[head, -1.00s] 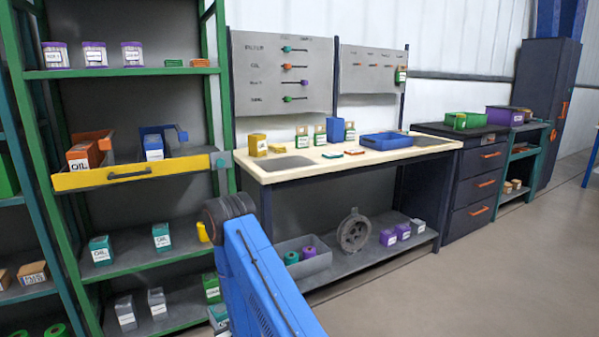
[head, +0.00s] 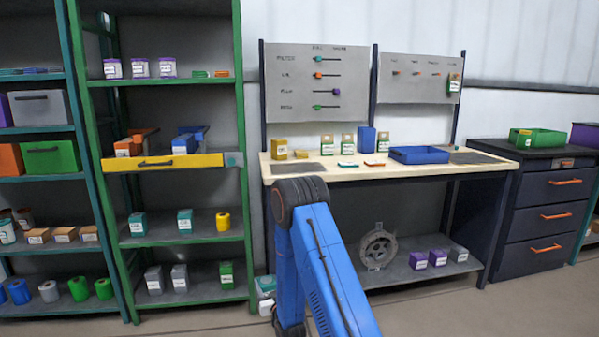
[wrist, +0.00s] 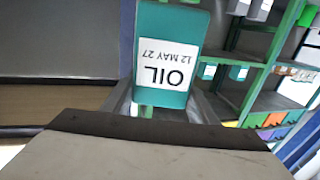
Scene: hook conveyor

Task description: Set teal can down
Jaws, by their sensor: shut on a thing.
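In the wrist view a teal can (wrist: 168,52) with a white label, reading OIL and 12 MAY 27 upside down, sits between the fingers of my gripper (wrist: 160,98). My gripper is shut on it. In the head view what looks like the held teal can (head: 265,286) shows low beside my blue arm, in front of the gap between green shelf and workbench. My fingers are mostly hidden there. Two similar teal cans, a left one (head: 138,224) and a right one (head: 185,221), stand on the green shelf unit's (head: 242,130) lower-middle shelf.
A yellow cylinder (head: 223,221) stands right of those cans. A yellow-fronted drawer (head: 165,163) juts out above them. Grey cans and a green box (head: 226,273) stand on the bottom shelf. Floor shows in front.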

